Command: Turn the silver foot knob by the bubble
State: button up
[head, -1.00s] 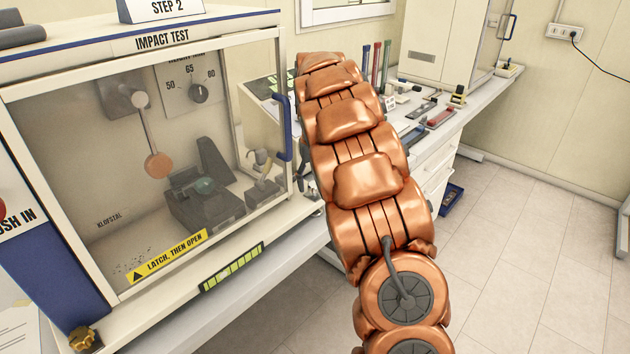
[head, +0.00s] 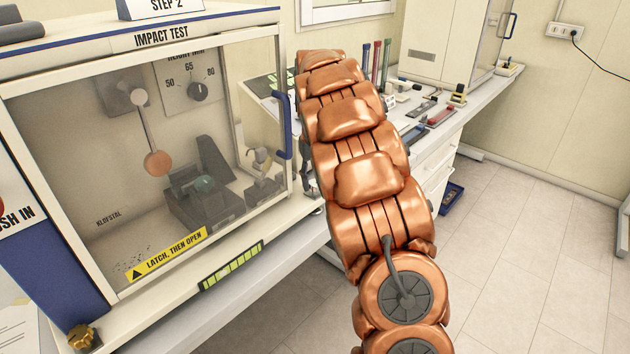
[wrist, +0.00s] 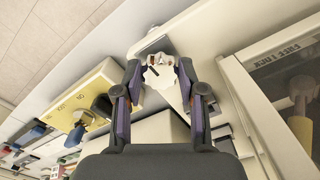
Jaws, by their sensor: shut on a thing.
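The silver foot knob (wrist: 158,74) shows in the wrist view as a pale, scalloped piece between my fingertips. My gripper (wrist: 159,70) is shut on it, one dark and purple finger on each side. In the head view my copper arm reaches over the bench to the right of the impact test cabinet (head: 150,40), and I cannot make out the knob or the grip there. The bubble level (head: 231,266), a strip with yellow-green segments, is on the cabinet's front lower edge.
A brass knob (head: 81,338) sits at the cabinet's front left corner. The cabinet's clear door has a blue handle (head: 284,125) close to my arm. Tools and small parts lie on the bench behind my arm.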

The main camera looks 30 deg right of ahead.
jog(key=n+b, duration=0.2)
jog(key=shift+f+n+b, duration=0.25)
jog(key=shift+n+b, duration=0.05)
jog(key=n+b, duration=0.2)
jog(key=n, duration=0.2)
jog(key=shift+r+n+b, duration=0.1)
jog(key=shift+n+b, duration=0.2)
jog(key=shift+b, duration=0.05)
jog(key=n, duration=0.3)
jog(key=shift+r+n+b, duration=0.1)
jog(key=shift+n+b, duration=0.2)
jog(key=shift+b, duration=0.1)
jog(key=shift+d+n, duration=0.15)
jog(key=shift+n, duration=1.75)
jog(key=o, duration=1.1)
jog(key=shift+o, duration=0.2)
